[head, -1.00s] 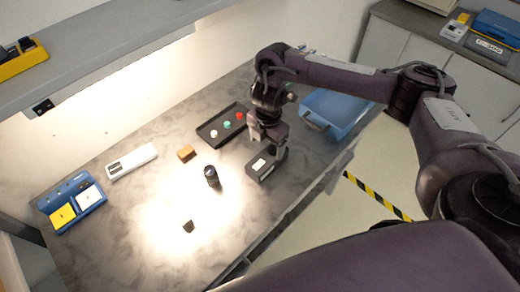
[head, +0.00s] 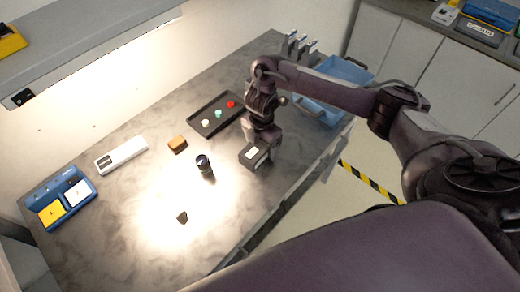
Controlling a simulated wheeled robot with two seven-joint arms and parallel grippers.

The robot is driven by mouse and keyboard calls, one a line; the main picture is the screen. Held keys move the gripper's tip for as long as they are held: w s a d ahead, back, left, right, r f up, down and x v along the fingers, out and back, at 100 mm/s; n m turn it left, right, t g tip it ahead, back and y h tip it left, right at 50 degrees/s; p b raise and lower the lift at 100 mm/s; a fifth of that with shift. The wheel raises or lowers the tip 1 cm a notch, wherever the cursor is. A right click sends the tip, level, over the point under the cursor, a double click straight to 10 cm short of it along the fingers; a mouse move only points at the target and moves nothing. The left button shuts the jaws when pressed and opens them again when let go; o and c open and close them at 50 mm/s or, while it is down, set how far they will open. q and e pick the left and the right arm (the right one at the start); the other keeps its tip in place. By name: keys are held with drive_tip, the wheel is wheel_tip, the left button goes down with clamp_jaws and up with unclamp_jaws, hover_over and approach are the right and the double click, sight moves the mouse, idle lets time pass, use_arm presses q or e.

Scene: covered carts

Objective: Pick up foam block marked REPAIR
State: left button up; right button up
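A dark block with a white label (head: 250,160) lies on the grey worktable (head: 215,230), right of the bright lit patch. Its label is too small to read, so I cannot confirm the REPAIR marking. My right gripper (head: 264,147) points down right over this block, reaching it at its upper edge. The fingertips are mostly hidden against the dark block, so I cannot tell whether they are closed on it. The block appears to rest on the table. My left gripper is not in view.
A black lens-like cylinder (head: 204,168), an orange-brown block (head: 177,144) and a small dark piece (head: 182,217) lie left of it. A black tray (head: 206,131) with coloured knobs and a blue bin (head: 331,111) are behind. A blue case (head: 47,192) and white device (head: 121,154) are at left.

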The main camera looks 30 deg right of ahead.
drive_tip(key=shift+w, duration=0.1)
drive_tip(key=c, duration=0.7)
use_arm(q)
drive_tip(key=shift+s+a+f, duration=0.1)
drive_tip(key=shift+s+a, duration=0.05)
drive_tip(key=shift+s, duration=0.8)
use_arm(e)
drive_tip(key=shift+c, duration=1.1)
